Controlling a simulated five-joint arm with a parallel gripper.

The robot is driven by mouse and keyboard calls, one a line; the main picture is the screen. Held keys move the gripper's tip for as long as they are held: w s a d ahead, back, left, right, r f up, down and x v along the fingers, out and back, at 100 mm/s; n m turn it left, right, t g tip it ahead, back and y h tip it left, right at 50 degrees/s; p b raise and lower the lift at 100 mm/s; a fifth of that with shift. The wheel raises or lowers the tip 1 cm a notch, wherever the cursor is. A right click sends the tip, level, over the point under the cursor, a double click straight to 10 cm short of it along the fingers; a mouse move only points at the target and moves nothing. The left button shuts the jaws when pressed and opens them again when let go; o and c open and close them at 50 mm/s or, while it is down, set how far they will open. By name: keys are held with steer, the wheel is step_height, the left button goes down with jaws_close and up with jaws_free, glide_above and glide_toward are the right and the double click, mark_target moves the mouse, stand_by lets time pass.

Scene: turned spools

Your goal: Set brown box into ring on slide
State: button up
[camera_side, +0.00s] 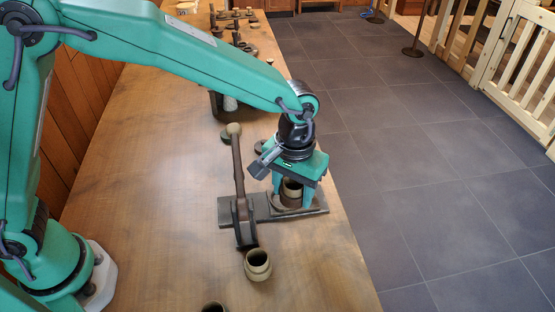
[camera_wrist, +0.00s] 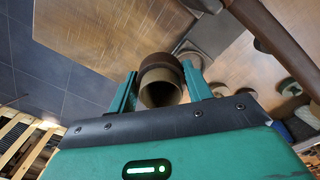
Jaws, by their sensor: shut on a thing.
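The brown box (camera_side: 292,188) is a round, hollow, turned piece with an open top. My gripper (camera_side: 292,198) points down over the right part of the dark slide (camera_side: 232,211) and is shut on the brown box. The wrist view shows the box (camera_wrist: 160,83) between the two green fingers (camera_wrist: 160,90). The ring (camera_side: 280,207) shows as a low round rim on the slide, around the foot of the box. The fingers and box hide much of it, so I cannot tell whether the box rests fully inside.
A similar turned pot (camera_side: 258,265) stands in front, and another (camera_side: 213,307) is cut off at the bottom edge. Several dark parts stand farther back. The table's right edge is close.

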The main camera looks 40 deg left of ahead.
steer(key=w+a+n, duration=0.1)
steer(key=w+a, duration=0.3)
steer(key=a, duration=0.1)
steer(key=shift+w+f, duration=0.15)
steer(key=shift+w, duration=0.15)
steer(key=shift+f, duration=0.25)
steer(key=shift+f, duration=3)
steer(key=shift+f, duration=0.6)
stand_by(0.9)
steer(key=o, duration=1)
steer(key=shift+r, duration=0.1)
steer(key=shift+r, duration=4.15)
